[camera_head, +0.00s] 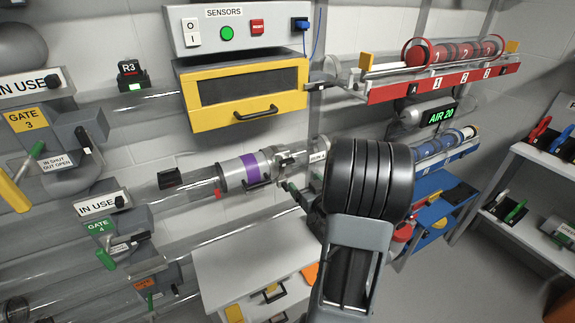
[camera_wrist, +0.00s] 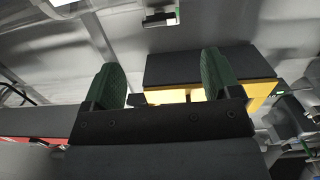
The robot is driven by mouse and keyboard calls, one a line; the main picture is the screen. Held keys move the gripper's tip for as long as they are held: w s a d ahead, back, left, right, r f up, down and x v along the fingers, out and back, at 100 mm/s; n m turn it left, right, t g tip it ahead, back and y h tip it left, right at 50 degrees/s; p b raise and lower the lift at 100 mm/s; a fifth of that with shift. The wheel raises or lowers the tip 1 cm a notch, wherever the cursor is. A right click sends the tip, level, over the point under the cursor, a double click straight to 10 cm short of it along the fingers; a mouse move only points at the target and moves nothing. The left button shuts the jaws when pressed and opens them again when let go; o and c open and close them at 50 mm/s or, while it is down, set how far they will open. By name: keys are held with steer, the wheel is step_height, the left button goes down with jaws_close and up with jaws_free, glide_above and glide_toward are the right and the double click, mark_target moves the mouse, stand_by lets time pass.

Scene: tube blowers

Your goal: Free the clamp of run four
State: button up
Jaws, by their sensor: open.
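A clear tube (camera_head: 200,193) runs past the green "GATE 4" plate (camera_head: 98,226) in the head view. It ends in a grey coupling with a purple band (camera_head: 249,172). Metal clamp hardware (camera_head: 284,160) sits at the coupling's right end; I cannot tell whether it is latched, nor surely which run it belongs to. My dark arm stands just right of it and hides what lies behind. My gripper (camera_wrist: 162,84) shows in the wrist view with two green-padded fingers wide apart and nothing between them. Its fingers are hidden in the head view.
A yellow-framed box (camera_head: 246,92) hangs under the "SENSORS" panel (camera_head: 238,28); a yellow-edged dark box also shows beyond my fingers in the wrist view (camera_wrist: 205,66). A red rack (camera_head: 444,80) holds a capsule at upper right. A white cabinet (camera_head: 250,262) stands below the tubes.

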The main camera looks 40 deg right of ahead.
mark_target(289, 164)
steer(key=shift+t, duration=0.4)
steer(key=w, duration=0.4)
steer(key=w+d+p, duration=0.1)
steer(key=w, duration=0.3)
steer(key=w+d, duration=0.1)
steer(key=w, duration=0.4)
steer(key=shift+d+p, duration=0.15)
steer(key=shift+p, duration=0.25)
steer(key=shift+c, duration=0.5)
steer(key=c, duration=0.8)
steer(key=shift+f, duration=0.15)
